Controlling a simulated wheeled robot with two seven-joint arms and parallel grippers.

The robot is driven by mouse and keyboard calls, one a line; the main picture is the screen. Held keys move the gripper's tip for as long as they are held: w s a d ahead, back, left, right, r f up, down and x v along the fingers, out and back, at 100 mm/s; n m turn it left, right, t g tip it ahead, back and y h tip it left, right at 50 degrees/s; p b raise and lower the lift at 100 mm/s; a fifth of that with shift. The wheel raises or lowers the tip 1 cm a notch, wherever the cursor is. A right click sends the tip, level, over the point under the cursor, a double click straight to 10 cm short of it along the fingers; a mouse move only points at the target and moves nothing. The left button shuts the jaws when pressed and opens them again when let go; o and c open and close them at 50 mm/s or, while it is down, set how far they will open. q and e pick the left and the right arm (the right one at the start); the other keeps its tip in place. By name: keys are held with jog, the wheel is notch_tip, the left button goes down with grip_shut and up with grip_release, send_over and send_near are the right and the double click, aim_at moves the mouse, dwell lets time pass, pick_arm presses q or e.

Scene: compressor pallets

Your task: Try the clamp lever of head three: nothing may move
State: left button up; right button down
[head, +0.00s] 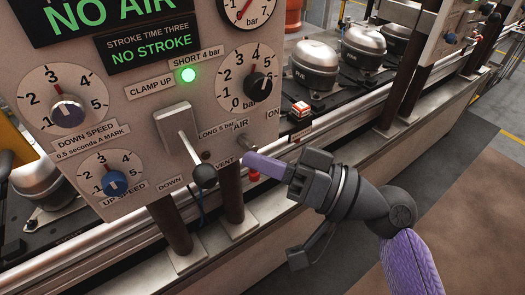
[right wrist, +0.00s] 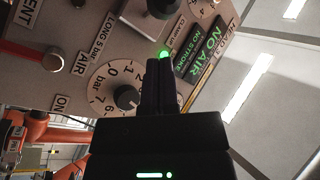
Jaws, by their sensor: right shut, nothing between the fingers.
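The clamp lever has a black ball knob (head: 205,176) and a pale slotted plate (head: 178,128) on the head panel (head: 135,130). Its knob is low, beside the DOWN label, with CLAMP UP above. In the right wrist view a dark knob (right wrist: 163,32) appears just past my fingertips; contact cannot be told. My right gripper (head: 250,162) is shut and empty, right of the knob in the head view, near the VENT label. The displays read NO AIR and NO STROKE (head: 150,48). A green lamp (head: 188,75) is lit. My left gripper is out of view.
Dials for down speed (head: 68,112) and up speed (head: 114,183) sit left of the lever; a bar dial (head: 258,84) sits to its right. A metal AIR valve stub (head: 247,146) is close to my gripper. Compressors (head: 313,63) stand along the line behind.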

pick_arm(q)
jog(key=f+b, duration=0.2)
jog(key=b, duration=0.1)
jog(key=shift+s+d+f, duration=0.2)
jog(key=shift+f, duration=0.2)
pick_arm(e)
jog(key=r+v, duration=0.1)
jog(key=v, duration=0.9)
jog(key=shift+d, duration=0.3)
jog(key=shift+r, duration=0.15)
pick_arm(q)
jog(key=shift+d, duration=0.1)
